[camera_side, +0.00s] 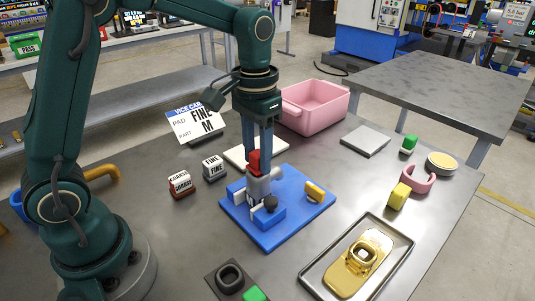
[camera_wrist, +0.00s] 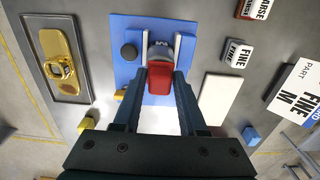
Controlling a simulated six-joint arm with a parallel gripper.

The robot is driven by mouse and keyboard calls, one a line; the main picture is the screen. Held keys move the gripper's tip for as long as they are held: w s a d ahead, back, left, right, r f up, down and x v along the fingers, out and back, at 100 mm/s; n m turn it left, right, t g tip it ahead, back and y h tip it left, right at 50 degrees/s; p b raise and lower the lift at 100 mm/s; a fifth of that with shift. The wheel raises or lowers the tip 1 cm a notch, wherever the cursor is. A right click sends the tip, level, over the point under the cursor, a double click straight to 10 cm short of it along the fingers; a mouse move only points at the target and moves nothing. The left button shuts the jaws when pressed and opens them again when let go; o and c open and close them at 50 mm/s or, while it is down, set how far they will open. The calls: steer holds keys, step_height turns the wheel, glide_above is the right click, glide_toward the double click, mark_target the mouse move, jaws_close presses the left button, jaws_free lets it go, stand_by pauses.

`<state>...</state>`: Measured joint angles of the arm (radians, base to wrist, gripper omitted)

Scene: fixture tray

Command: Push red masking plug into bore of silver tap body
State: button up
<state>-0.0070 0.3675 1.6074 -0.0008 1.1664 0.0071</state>
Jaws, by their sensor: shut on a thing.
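My gripper (camera_side: 260,157) is shut on the red masking plug (camera_side: 254,164), which also shows between the fingers in the wrist view (camera_wrist: 160,79). In the wrist view the tap body (camera_wrist: 160,51) shows just beyond the plug, between two white blocks. The plug's lower end is at the top of the tap body. The bore is hidden, so I cannot tell whether the plug is inside it.
A dark round knob (camera_side: 271,202) and a yellow piece (camera_side: 315,191) are on the fixture. A gold part lies in a metal tray (camera_side: 312,277) at front right. COARSE (camera_side: 180,184) and FINE (camera_side: 213,168) blocks stand left. A pink bin (camera_side: 318,104) is behind.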

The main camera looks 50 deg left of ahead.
steer(key=shift+f, duration=0.2)
steer(key=o, duration=1.4)
steer(key=shift+o, duration=0.2)
steer(key=shift+r, duration=2.75)
